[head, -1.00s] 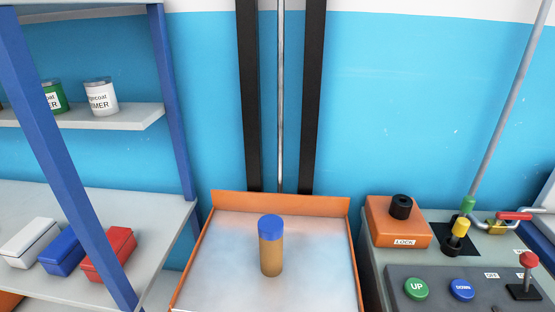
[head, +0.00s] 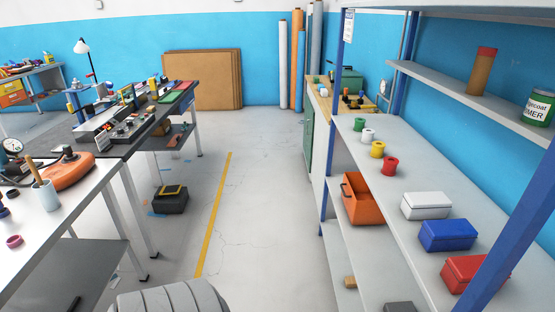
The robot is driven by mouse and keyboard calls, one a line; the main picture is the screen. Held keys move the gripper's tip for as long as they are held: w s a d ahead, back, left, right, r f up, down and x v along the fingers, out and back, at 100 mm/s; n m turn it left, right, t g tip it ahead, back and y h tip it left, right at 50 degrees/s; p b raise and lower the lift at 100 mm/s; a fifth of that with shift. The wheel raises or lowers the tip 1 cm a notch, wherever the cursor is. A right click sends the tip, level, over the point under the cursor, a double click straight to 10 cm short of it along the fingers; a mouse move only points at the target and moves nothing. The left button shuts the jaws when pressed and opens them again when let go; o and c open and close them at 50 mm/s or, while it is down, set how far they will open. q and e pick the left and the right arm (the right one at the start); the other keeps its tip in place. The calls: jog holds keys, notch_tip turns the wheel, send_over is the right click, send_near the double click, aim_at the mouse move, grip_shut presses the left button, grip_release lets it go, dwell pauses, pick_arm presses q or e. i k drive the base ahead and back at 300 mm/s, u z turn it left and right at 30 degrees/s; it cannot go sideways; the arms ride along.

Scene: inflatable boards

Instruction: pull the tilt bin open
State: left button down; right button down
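An orange bin (head: 363,203), which looks like the tilt bin, sits at the front edge of the shelf unit on the right in the head view. A dark handle (head: 346,190) is on its front, facing the aisle. Part of its inside shows from above; how far it is tilted out is hard to tell. Neither of my grippers is in view, and nothing is seen touching the bin.
The shelf unit (head: 400,172) also holds white (head: 426,205), blue (head: 447,235) and red (head: 474,272) boxes and small coloured spools. Workbenches (head: 75,190) stand on the left. A black toolbox (head: 171,199) is on the floor. The aisle (head: 265,220) between is clear.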

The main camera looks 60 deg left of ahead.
aim_at(362, 209)
jog(key=u, duration=2.15)
jog(key=k, duration=1)
jog(key=u, duration=0.75)
jog(key=i, duration=1.95)
jog(key=z, duration=1.3)
jog(key=i, duration=0.9)
jog(key=z, duration=0.95)
